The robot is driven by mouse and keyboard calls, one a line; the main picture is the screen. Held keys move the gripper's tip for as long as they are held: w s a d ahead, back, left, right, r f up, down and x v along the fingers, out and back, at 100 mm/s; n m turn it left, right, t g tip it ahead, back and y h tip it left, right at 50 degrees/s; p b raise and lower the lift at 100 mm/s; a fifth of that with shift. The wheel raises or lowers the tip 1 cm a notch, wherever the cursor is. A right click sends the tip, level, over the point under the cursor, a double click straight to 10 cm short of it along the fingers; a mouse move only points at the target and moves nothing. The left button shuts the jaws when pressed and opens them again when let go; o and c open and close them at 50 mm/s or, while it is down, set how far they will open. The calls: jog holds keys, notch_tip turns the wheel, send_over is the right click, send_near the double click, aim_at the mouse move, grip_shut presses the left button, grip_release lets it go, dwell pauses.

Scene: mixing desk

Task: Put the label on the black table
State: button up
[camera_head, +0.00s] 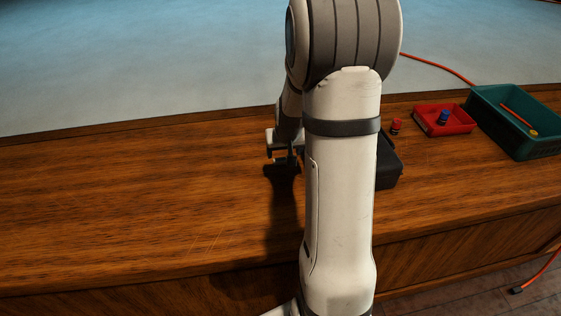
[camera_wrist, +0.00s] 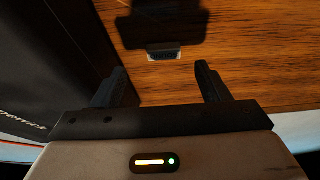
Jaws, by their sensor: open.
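A small, pale, flat piece, probably the label (camera_wrist: 163,55), lies on the wooden desk in the wrist view, partly in my gripper's shadow. I cannot make out any print on it, and I cannot pick it out in the head view. My gripper (camera_wrist: 160,70) is open and empty, with the piece beyond and between its fingertips. In the head view my gripper (camera_head: 284,157) is above the desk, left of my arm. A black box-like thing (camera_head: 389,168), possibly the black table, is partly hidden behind my arm. A black surface with pale lettering (camera_wrist: 50,60) fills the wrist view's left side.
On the wooden desk (camera_head: 130,210), a red tray (camera_head: 455,126) holds a blue item (camera_head: 443,117). A red item (camera_head: 396,126) stands left of it. A teal bin (camera_head: 535,145) at the right holds an orange stick (camera_head: 516,116). The desk's left side is clear.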

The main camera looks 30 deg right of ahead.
aim_at(280, 159)
jog(key=shift+w+a+x, duration=0.1)
jog(key=shift+a+x, duration=0.05)
jog(key=shift+x, duration=1.3)
jog(key=shift+w+a+x, duration=0.15)
jog(key=shift+x, duration=1.35)
jog(key=shift+c, duration=0.3)
jog(key=shift+r, duration=0.1)
jog(key=c, duration=1.1)
